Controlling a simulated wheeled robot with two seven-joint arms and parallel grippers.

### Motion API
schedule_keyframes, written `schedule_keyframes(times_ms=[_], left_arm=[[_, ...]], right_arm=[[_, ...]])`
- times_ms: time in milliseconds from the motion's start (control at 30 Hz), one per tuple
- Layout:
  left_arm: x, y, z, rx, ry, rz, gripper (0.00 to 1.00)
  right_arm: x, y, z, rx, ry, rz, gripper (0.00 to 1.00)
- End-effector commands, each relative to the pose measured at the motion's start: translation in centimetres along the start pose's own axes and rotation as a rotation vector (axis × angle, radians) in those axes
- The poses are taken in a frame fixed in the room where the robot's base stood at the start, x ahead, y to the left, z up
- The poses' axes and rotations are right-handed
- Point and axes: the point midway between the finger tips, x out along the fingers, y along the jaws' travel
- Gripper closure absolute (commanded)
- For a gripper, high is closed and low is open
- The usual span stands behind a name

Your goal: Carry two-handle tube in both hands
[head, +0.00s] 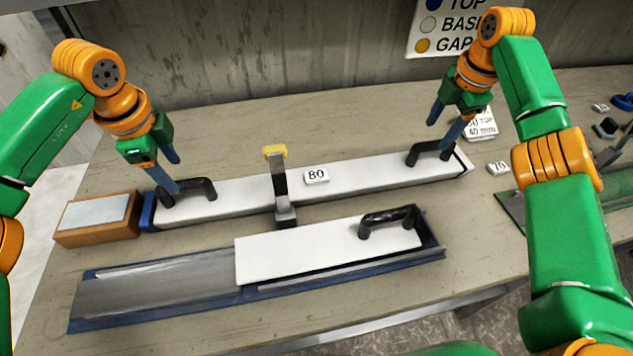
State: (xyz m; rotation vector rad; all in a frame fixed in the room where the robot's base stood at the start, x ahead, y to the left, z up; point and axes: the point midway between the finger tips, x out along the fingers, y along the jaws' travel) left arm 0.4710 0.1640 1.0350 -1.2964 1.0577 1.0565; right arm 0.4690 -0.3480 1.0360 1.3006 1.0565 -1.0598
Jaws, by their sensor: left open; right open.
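A long white tube (245,194) lies on the bench with a blue cap at its left end and a black handle near each end. My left gripper (176,178) is open at the left handle (208,186), with a finger close to its left part. My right gripper (443,130) is open just above the right handle (430,148), its fingers beside it. I cannot tell whether either gripper touches its handle. A grey upright clamp with a yellow top (280,180) stands at the tube's middle. A small tag reading 80 (316,176) sits on the tube.
A blue-edged tray (150,285) in front holds a shorter white piece (320,252) with one black handle. A brown block with a pale top (98,217) stands left of the tube. A tag reading 70 (497,168) and a green mat (511,208) lie right.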

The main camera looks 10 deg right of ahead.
Motion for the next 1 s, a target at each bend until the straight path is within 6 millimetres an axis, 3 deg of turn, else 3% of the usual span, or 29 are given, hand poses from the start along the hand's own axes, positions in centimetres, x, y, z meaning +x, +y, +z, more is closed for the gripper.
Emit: schedule_keyframes(times_ms=[400, 800, 867, 1000], left_arm=[[5.9, 0.1, 0.0, 0.001, 0.002, 0.003, 0.35], [7.0, 0.0, 0.0, 0.001, 0.001, 0.001, 0.35], [7.0, 0.0, 0.0, 0.001, 0.001, 0.001, 0.49], [6.9, 0.0, 0.0, 0.001, 0.001, 0.001, 0.87]], right_arm=[[5.9, 0.0, 0.0, 0.001, 0.000, -0.002, 0.35], [7.0, 0.0, 0.0, 0.001, 0.000, 0.000, 0.35], [6.9, 0.0, 0.0, 0.001, 0.000, 0.000, 0.49], [6.9, 0.0, 0.0, 0.001, 0.000, 0.000, 0.87]])
